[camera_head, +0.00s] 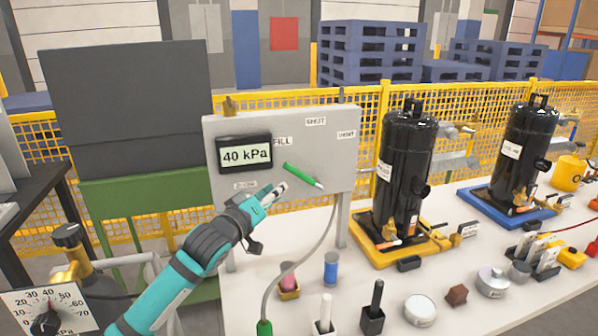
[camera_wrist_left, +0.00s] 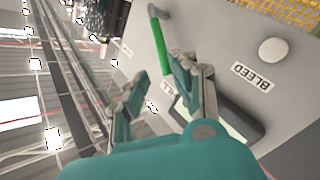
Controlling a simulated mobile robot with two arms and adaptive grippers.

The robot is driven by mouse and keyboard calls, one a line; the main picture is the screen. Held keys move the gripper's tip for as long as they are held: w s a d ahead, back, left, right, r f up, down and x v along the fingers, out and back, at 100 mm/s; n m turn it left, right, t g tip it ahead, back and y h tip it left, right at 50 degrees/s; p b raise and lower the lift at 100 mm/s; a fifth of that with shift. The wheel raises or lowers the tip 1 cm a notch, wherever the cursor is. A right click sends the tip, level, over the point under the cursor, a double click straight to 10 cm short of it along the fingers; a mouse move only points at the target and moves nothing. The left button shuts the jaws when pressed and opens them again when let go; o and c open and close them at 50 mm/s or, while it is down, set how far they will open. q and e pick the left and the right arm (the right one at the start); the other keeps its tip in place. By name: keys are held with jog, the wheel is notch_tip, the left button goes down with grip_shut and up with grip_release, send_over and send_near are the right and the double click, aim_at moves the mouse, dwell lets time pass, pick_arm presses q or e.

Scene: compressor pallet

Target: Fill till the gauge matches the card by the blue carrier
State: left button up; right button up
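A grey panel (camera_head: 225,200) carries a digital gauge (camera_head: 246,154) reading 40 kPa. A green-handled lever (camera_head: 303,175) sits on the panel among the labels FILL, SHUT and VENT; it also shows in the left wrist view (camera_wrist_left: 160,45). My left gripper (camera_head: 278,192) is near the lever's handle. In the left wrist view its fingers (camera_wrist_left: 160,88) are apart with nothing between them. I cannot tell whether it touches the lever. The blue carrier (camera_head: 500,212) holds a black compressor (camera_head: 526,150). My right gripper is not in view.
A second black compressor (camera_head: 405,165) stands in a yellow carrier (camera_head: 385,252) right of the panel. A hose (camera_head: 290,258) hangs before the panel. Several small parts crowd the white table's front. A BLEED button (camera_wrist_left: 273,50) is beside the gripper.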

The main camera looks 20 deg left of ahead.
aim_at(297, 175)
pick_arm(q)
jog(key=p+x, duration=0.1)
jog(key=x, duration=0.9)
jog(key=shift+w+f, duration=0.15)
jog(key=shift+w, duration=0.65)
jog(key=shift+d, duration=0.1)
jog(key=shift+w, duration=0.1)
jog(key=c, duration=0.4)
grip_shut()
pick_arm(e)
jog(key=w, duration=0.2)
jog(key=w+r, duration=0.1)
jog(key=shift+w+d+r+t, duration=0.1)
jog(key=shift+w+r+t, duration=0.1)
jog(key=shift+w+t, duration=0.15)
